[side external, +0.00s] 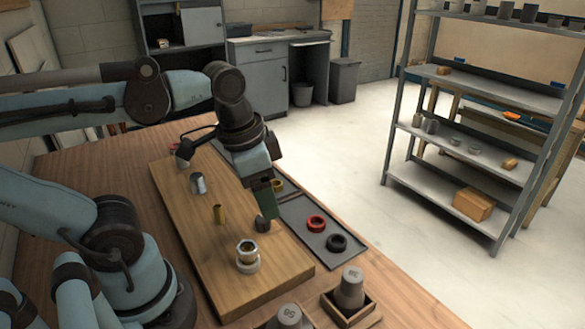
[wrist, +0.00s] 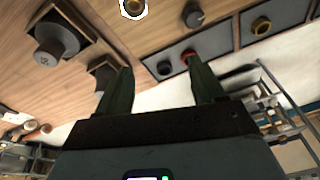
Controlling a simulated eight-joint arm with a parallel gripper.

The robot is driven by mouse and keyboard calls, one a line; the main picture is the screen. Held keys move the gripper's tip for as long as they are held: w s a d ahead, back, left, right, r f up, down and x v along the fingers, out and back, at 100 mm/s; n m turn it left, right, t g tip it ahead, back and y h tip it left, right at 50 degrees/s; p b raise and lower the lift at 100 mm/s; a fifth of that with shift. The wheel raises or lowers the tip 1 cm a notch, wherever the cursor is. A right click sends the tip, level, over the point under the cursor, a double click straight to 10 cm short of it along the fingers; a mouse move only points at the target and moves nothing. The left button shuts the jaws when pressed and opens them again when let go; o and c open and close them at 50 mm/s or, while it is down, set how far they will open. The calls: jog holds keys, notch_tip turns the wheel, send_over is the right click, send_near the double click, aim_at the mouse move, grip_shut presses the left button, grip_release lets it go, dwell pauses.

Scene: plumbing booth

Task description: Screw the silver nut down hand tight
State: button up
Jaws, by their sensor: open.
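The silver nut (side external: 247,247) is a pale metal ring with a brass-coloured inside. It stands on the wooden board's near part, above a whitish collar (side external: 247,265). I cannot tell whether it is seated on a thread. In the wrist view the pale ring with a brass centre (wrist: 132,10) at the top edge looks like the same nut, partly cut off. My gripper (side external: 267,210) is behind and right of the nut, apart from it, pointing down over the board's right edge. In the wrist view its two dark green fingers (wrist: 158,66) are spread, with nothing between them.
A dark knob (side external: 262,225) stands just below my fingers. The tray (side external: 300,209) at right holds a red ring (side external: 316,223), a black ring (side external: 337,242) and a brass ring (side external: 277,185). Grey weights (side external: 350,288) sit in front.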

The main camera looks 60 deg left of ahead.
aim_at(245, 248)
jog(key=s+r+m+g, duration=0.2)
jog(key=s+g, duration=0.1)
jog(key=s, duration=0.2)
jog(key=shift+w+f, duration=0.2)
jog(key=shift+f, duration=5.5)
